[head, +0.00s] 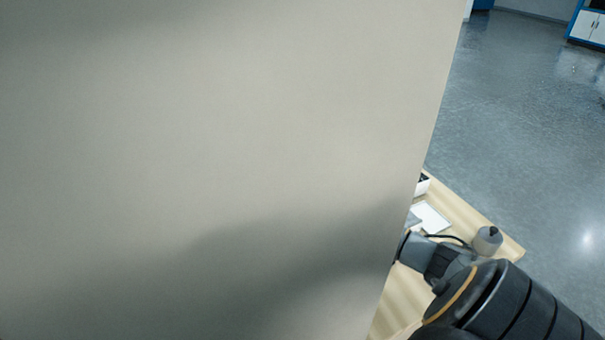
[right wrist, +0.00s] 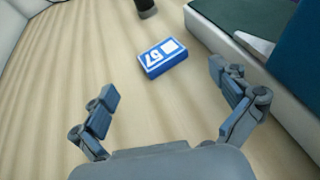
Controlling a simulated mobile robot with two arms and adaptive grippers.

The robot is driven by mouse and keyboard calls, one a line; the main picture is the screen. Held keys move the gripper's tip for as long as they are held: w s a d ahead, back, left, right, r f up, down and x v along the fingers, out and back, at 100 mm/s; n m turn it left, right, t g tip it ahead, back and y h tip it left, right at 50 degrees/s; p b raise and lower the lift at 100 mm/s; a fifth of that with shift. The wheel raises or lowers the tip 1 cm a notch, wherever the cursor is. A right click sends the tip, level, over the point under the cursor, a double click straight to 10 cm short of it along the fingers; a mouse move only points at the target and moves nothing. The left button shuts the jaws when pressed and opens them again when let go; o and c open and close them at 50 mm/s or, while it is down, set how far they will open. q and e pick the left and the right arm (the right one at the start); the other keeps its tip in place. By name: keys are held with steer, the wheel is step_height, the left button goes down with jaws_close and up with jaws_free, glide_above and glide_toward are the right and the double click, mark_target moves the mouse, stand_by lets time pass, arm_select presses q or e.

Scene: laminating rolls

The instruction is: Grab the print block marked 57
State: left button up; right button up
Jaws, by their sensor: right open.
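The print block marked 57 (right wrist: 162,58) is a small blue block with a white number and a white square on top. It lies flat on the wooden table in the right wrist view, ahead of my right gripper. My right gripper (right wrist: 164,98) is open and empty, its two fingers wide apart, with the block beyond the tips and between their lines. In the head view a large beige surface hides most of the table; the block and the right fingertips cannot be made out there. My left gripper is not in view.
A pale-walled box or tray with a dark green inside (right wrist: 226,37) stands right of the block. A dark object (right wrist: 146,8) stands behind it. The wooden table (right wrist: 75,65) is clear to the left. A grey round object (head: 487,241) stands near the table's corner.

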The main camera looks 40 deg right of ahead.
steer(key=shift+x, duration=3.2)
steer(key=shift+d+r, duration=0.1)
steer(key=shift+r, duration=0.05)
steer(key=shift+c, duration=0.4)
steer(key=c, duration=1.2)
